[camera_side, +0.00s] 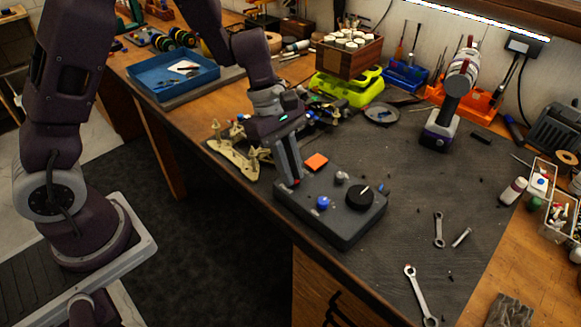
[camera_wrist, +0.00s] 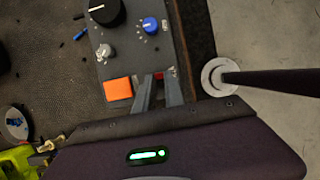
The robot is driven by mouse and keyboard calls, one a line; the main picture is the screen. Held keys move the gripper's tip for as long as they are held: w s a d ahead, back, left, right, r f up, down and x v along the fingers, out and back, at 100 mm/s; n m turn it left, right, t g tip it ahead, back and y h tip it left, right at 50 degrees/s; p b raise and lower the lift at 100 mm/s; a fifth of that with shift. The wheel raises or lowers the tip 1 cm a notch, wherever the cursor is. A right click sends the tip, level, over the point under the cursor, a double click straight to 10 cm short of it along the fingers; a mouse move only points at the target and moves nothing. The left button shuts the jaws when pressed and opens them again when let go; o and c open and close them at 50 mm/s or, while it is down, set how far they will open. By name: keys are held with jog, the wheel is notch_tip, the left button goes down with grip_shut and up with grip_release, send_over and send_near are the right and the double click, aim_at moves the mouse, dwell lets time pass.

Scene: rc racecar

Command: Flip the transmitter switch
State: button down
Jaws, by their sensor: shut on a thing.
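The transmitter (camera_side: 345,225) is a dark grey box on the mat near the bench's front edge. It carries an orange square (camera_side: 316,162), a blue knob (camera_side: 323,202), a grey knob (camera_side: 341,177) and a large black dial (camera_side: 359,198). My gripper (camera_side: 294,182) points down at the box's left end, beside the orange square. In the wrist view my fingers (camera_wrist: 159,77) reach over the box's edge, with a small red bit between their tips. They are shut on the small switch, which they mostly hide. The orange square (camera_wrist: 118,89) lies just left of them.
A beige car chassis (camera_side: 236,155) lies behind and left of the transmitter. A drill (camera_side: 447,110) stands at the back right. Wrenches (camera_side: 420,292) lie on the mat at the right. A blue tray (camera_side: 173,75) is at the back left. The mat right of the transmitter is mostly clear.

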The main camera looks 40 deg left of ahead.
aim_at(296, 181)
jog(key=d+y, duration=0.1)
jog(key=y, duration=0.1)
jog(key=shift+y, duration=0.4)
jog(key=shift+d+y, duration=0.15)
jog(key=shift+y, duration=0.65)
jog(key=c, duration=1.4)
grip_release()
jog(key=shift+c, duration=0.2)
notch_tip(296, 181, up, 6)
jog(key=shift+r, duration=0.6)
